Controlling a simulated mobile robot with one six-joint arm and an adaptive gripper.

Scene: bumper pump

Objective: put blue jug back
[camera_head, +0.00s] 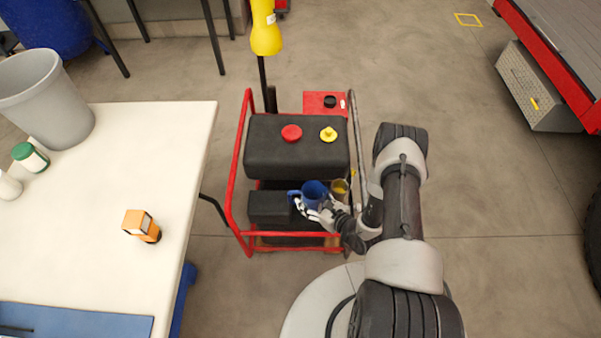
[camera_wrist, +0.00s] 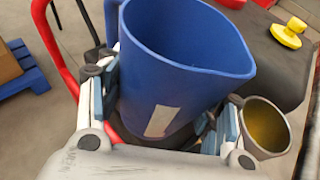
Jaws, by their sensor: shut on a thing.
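The blue jug (camera_head: 314,193) is upright at the front of the red-framed pump cart, in front of the black tank. My gripper (camera_head: 322,208) is shut on it. In the wrist view the jug (camera_wrist: 165,75) fills the middle, looks empty inside and has a pale patch on its front. The fingers of my gripper (camera_wrist: 165,115) sit on both sides of it. I cannot tell whether the jug's bottom rests on anything.
A grey cup with yellowish contents (camera_wrist: 266,128) stands close to the right finger; it also shows in the head view (camera_head: 340,188). The black tank (camera_head: 290,155) has red (camera_head: 291,133) and yellow (camera_head: 328,135) caps. A white table (camera_head: 110,230) stands left, holding an orange device (camera_head: 141,225) and a grey bin (camera_head: 45,98).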

